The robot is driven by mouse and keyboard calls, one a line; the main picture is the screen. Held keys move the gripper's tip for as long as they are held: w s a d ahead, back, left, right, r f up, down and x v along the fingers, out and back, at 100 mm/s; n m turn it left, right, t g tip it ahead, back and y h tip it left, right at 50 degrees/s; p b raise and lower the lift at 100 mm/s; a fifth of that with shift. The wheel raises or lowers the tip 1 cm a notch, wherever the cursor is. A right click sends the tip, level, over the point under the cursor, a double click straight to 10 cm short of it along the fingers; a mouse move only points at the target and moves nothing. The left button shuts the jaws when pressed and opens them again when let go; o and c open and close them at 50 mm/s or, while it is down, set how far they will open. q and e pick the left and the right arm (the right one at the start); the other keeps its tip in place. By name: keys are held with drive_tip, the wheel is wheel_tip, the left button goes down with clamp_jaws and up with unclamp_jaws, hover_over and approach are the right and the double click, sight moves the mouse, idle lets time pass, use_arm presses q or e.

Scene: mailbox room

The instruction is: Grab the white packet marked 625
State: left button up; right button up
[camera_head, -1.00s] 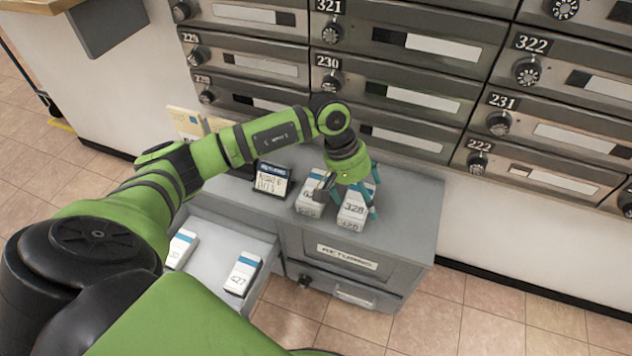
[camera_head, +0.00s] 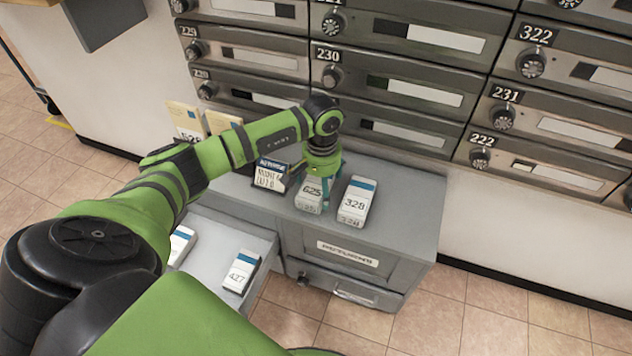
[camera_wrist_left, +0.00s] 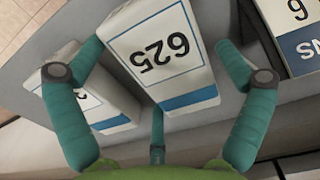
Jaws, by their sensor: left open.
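The white packet marked 625 (camera_head: 311,192) stands on top of the grey cabinet, its upper part partly hidden by my left gripper (camera_head: 318,182). In the left wrist view the packet (camera_wrist_left: 155,50) shows its number upside down and a blue band. My left gripper (camera_wrist_left: 155,95) is open there, its teal fingers spread on both sides of the packet. I see no firm contact between fingers and packet. The packet marked 328 (camera_head: 355,204) stands just right of it, and its edge shows in the left wrist view (camera_wrist_left: 85,100). My right gripper is not in view.
A small dark sign (camera_head: 270,176) stands close to the left of the packet. An open drawer (camera_head: 205,262) at the lower left holds white packets, one marked 427 (camera_head: 241,271). Mailboxes (camera_head: 420,95) rise behind. The cabinet top (camera_head: 405,190) is clear at the right.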

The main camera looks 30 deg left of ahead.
use_arm(q)
drive_tip(key=c, duration=1.1)
